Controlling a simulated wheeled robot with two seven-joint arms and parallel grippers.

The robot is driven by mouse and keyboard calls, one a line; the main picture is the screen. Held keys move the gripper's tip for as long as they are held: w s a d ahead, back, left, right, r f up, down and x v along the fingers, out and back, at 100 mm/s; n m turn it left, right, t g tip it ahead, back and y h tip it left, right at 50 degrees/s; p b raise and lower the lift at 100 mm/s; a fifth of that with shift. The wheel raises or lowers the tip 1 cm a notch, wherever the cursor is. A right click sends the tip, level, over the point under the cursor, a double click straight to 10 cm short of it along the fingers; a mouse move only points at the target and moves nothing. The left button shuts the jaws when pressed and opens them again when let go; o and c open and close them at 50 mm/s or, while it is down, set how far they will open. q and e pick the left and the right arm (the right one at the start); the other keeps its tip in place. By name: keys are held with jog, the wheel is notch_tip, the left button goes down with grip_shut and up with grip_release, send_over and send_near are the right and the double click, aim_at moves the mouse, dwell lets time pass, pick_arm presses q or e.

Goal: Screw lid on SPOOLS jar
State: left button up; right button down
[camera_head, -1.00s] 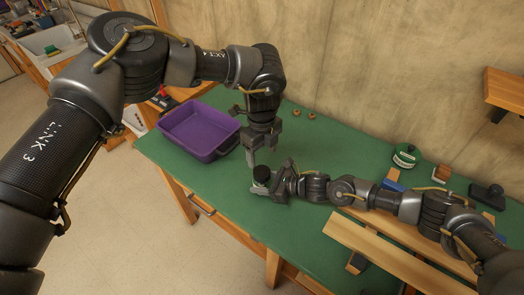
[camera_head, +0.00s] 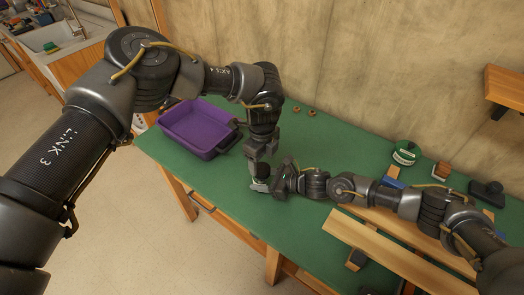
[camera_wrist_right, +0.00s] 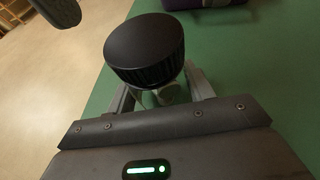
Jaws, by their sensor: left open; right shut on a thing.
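The jar (camera_head: 259,185) is small and stands near the front edge of the green bench, between the jaws of my right gripper (camera_head: 271,186). In the right wrist view its black ribbed lid (camera_wrist_right: 145,48) sits on top, and a bit of clear jar (camera_wrist_right: 165,96) shows between the fingers (camera_wrist_right: 160,98). I cannot tell how tightly the lid sits, and no label is readable. My left gripper (camera_head: 261,160) is open, pointing down right above the jar and covering most of the lid in the head view.
A purple bin (camera_head: 200,128) stands behind and left of the jar. Two small brown rings (camera_head: 304,110) lie near the wall. A green-and-white tin (camera_head: 405,153), a small wooden block (camera_head: 441,171) and a black stamp-like thing (camera_head: 487,193) stand at right. Wooden boards (camera_head: 400,253) lie at front right.

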aim_at(262, 168)
pick_arm(q)
jog(key=shift+f, duration=1.65)
jog(key=shift+c, duration=0.4)
